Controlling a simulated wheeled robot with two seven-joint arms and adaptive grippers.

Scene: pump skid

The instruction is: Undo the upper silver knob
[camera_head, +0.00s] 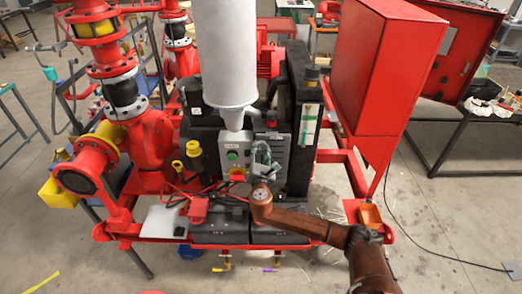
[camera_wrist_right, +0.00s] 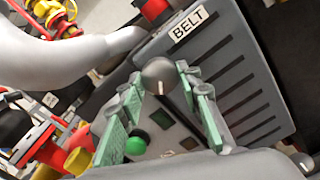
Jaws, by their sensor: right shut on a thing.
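The silver knob (camera_wrist_right: 159,75) is a round grey ball shape beside the grey slotted cover labelled BELT (camera_wrist_right: 235,75) in the right wrist view. My right gripper (camera_wrist_right: 160,85) has its two green-padded fingers on either side of this knob and is shut on it. In the head view my right gripper (camera_head: 262,157) is at the front of the grey panels on the pump skid, small and partly blurred into them. The knob cannot be made out there. My left gripper is not in view.
A grey control box (camera_head: 234,152) with a green button stands just left of my gripper. A white cylinder (camera_head: 224,55) rises above it. A red cabinet (camera_head: 385,60) stands to the right. Black batteries (camera_head: 280,226) lie below my forearm. Open floor lies at the front right.

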